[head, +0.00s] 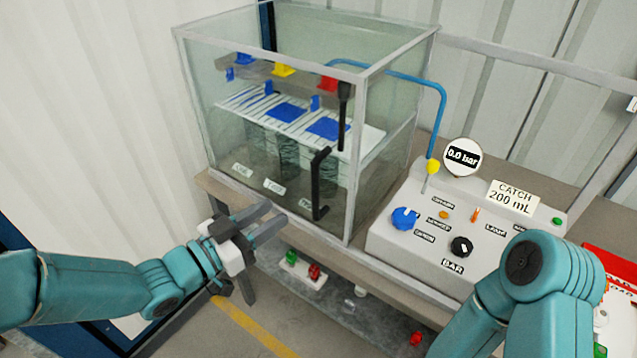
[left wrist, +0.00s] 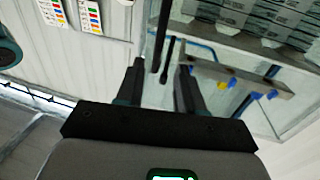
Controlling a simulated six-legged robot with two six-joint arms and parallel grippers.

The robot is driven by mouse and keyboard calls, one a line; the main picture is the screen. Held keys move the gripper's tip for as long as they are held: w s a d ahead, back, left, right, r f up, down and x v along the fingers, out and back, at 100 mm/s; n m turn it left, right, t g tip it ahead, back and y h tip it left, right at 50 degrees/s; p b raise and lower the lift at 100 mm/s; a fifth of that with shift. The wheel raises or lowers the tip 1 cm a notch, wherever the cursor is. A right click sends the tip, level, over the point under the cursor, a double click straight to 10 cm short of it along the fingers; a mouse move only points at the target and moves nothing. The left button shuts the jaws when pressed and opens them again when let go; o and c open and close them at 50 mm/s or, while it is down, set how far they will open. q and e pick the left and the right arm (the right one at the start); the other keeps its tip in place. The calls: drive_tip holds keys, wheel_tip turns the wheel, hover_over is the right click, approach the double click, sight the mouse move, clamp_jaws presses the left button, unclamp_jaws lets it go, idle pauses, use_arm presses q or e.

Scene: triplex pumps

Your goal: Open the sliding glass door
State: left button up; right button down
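The glass case (head: 225,145) stands on the bench with its front glass pane facing me. A black bar handle (head: 318,185) stands upright on the front, near the right corner. I cannot tell whether the pane has slid at all. My left gripper (head: 278,211) is in front of the case, left of the handle and a little apart from it. Its fingers are spread with nothing between them. In the left wrist view the gripper (left wrist: 160,66) is also open, with dark upright bars beyond its fingertips. My right arm shows at the lower right; its gripper is out of view.
A control box (head: 430,225) with knobs and a gauge (head: 462,157) stands right of the case. A blue hose (head: 440,105) runs from the case to it. Red and green items (head: 302,264) lie below the bench edge. A metal rail (head: 530,62) runs behind.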

sight(313, 190)
use_arm(q)
drive_tip(key=p+x, duration=0.2)
drive_tip(key=x, duration=0.9)
drive_tip(key=shift+s, duration=0.1)
drive_tip(key=shift+w+d+f, duration=0.1)
drive_tip(key=shift+w+d, duration=0.2)
drive_tip(key=shift+w, duration=0.05)
drive_tip(key=shift+d, duration=0.1)
clamp_jaws()
